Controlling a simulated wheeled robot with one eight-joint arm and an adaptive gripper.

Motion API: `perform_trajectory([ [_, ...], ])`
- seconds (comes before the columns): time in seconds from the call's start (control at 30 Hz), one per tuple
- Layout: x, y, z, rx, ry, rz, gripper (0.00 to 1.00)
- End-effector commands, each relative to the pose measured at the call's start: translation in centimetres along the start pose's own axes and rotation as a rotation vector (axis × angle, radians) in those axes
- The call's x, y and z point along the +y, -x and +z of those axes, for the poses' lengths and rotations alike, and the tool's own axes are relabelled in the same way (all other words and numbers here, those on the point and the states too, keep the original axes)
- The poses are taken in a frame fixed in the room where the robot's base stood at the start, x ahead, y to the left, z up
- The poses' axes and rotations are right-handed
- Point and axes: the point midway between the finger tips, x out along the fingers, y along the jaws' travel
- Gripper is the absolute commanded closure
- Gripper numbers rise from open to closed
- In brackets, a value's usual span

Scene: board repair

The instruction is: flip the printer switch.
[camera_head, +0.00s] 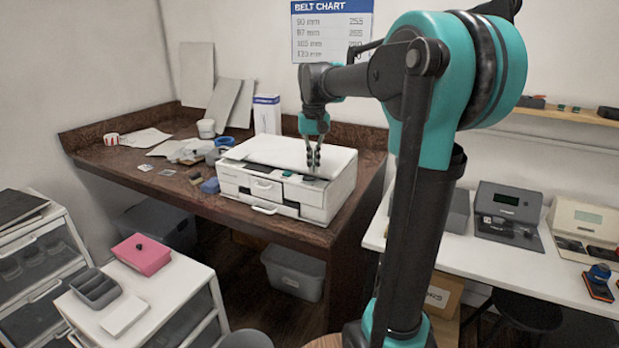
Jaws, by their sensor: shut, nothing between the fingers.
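The white printer (338,190) stands on the dark brown desk near its front right corner. Its top is a pale lid, and its front has drawer-like panels with handles. Small dark and blue-green parts (286,173) show along the upper front edge; I cannot tell which of them is the switch. My gripper (313,164) points down over the right part of the printer, with its fingers together and empty. Its tips are close to the printer's top front edge; I cannot tell whether they touch it.
The brown desk (120,160) holds papers, a white cup (206,128), a white box (267,115) and small blue items left of the printer. A white drawer unit with a pink box (141,254) stands front left. A white table (465,255) with devices is at right.

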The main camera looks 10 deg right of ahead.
Motion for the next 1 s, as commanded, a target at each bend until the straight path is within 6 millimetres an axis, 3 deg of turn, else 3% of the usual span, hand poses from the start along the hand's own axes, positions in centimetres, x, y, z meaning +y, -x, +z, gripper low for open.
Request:
perform_trajectory([
  [1.0,0.0,-0.9,-0.02,0.0,0.0,0.0,1.0],
])
